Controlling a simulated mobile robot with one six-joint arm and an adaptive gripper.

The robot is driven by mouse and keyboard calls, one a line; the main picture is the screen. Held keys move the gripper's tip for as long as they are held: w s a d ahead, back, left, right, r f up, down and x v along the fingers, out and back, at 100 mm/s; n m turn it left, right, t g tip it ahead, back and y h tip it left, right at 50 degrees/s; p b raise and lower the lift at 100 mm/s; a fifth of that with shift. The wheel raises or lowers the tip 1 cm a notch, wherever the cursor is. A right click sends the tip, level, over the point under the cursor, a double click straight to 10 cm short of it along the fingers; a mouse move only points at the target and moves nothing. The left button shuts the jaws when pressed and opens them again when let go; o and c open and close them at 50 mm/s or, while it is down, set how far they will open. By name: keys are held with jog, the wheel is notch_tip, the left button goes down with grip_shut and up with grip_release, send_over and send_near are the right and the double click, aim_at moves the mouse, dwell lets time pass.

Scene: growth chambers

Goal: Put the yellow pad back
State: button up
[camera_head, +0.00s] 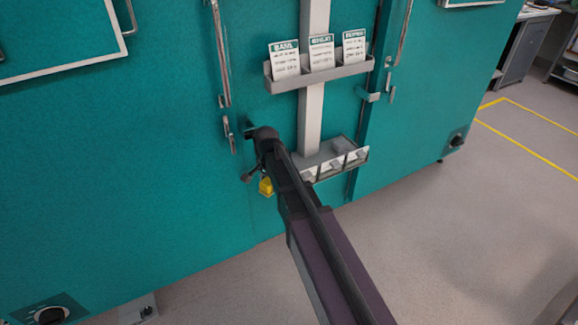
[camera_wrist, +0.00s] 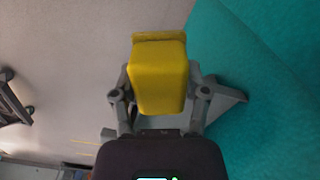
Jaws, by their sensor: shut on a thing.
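The yellow pad (camera_wrist: 158,80) is a small yellow block with rounded edges. My gripper (camera_wrist: 160,92) is shut on it, with a finger on each side, in the wrist view. In the head view the yellow pad (camera_head: 266,186) shows small at the end of my arm, in front of the teal chamber wall and left of the lower tray. My gripper (camera_head: 262,178) is partly hidden there by my arm. I cannot tell whether the pad touches the wall.
A lower grey tray (camera_head: 308,172) with small compartments hangs on a pale post (camera_head: 311,115). A rack (camera_head: 318,76) above it holds three labelled cards. Teal chambers (camera_head: 130,150) with handles stand on both sides. Grey floor (camera_head: 460,230) is open at the right.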

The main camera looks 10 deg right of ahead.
jog(key=w+d, duration=0.3)
jog(key=w, duration=0.1)
jog(key=w+d, duration=0.3)
jog(key=w, duration=0.1)
jog(key=w+d, duration=0.3)
jog(key=w, duration=0.1)
jog(key=shift+w, duration=0.25)
jog(key=shift+f+b, duration=1.75)
jog(key=shift+f, duration=0.05)
jog(key=o, duration=1)
notch_tip(320, 180, up, 8)
jog(key=p, duration=0.7)
jog(key=shift+f+p, duration=0.2)
jog(key=shift+p, duration=0.1)
